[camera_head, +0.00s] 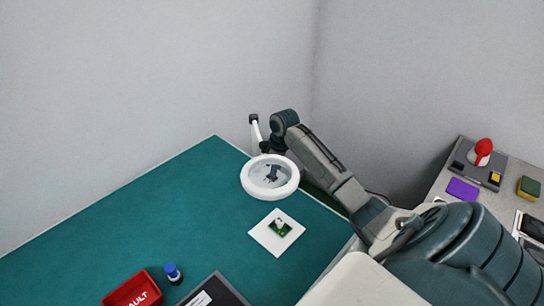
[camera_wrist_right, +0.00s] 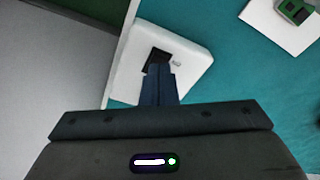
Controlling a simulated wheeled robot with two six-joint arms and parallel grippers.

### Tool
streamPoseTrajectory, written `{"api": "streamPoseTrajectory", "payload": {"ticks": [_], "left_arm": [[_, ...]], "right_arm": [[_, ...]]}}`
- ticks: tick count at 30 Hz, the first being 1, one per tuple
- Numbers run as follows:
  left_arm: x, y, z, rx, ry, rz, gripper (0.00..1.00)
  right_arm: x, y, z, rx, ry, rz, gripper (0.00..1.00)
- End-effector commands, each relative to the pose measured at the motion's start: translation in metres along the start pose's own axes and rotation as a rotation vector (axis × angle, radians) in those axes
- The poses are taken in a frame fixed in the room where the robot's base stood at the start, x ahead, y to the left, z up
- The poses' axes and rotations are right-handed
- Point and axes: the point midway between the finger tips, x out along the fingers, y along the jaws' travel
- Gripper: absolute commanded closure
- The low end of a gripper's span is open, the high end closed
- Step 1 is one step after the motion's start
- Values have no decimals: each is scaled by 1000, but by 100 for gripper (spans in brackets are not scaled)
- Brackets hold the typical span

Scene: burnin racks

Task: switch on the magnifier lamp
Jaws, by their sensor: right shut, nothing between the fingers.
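The magnifier lamp (camera_head: 247,187) is a white ring around a clear lens, above the far right corner of the green mat. Its white arm (camera_head: 256,131) rises behind. I cannot tell whether it is lit. In the right wrist view its white square base (camera_wrist_right: 193,62) carries a dark rocker switch (camera_wrist_right: 156,57). My right gripper (camera_wrist_right: 160,72) is shut and empty, its fingertips over the near edge of the switch; I cannot tell whether they touch it. In the head view the fingers (camera_head: 271,173) show through the lens. My left gripper is out of view.
A white card (camera_head: 262,236) with a small green circuit board (camera_head: 280,228) lies in front of the lamp. A red bin (camera_head: 133,290), a blue-capped bottle (camera_head: 173,273) and a dark tray (camera_head: 214,290) are nearer. A side bench (camera_head: 460,205) stands right. The mat's left is clear.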

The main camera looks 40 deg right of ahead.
Motion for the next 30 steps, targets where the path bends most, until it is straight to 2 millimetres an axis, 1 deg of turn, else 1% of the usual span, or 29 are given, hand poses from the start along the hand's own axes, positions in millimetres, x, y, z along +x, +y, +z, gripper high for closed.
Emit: {"api": "streamPoseTrajectory", "payload": {"ticks": [22,26,30], "left_arm": [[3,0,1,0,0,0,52],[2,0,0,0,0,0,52],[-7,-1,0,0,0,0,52]], "right_arm": [[12,0,2,0,0,0,100],[10,0,1,0,0,0,100],[2,0,0,0,0,0,100]]}}
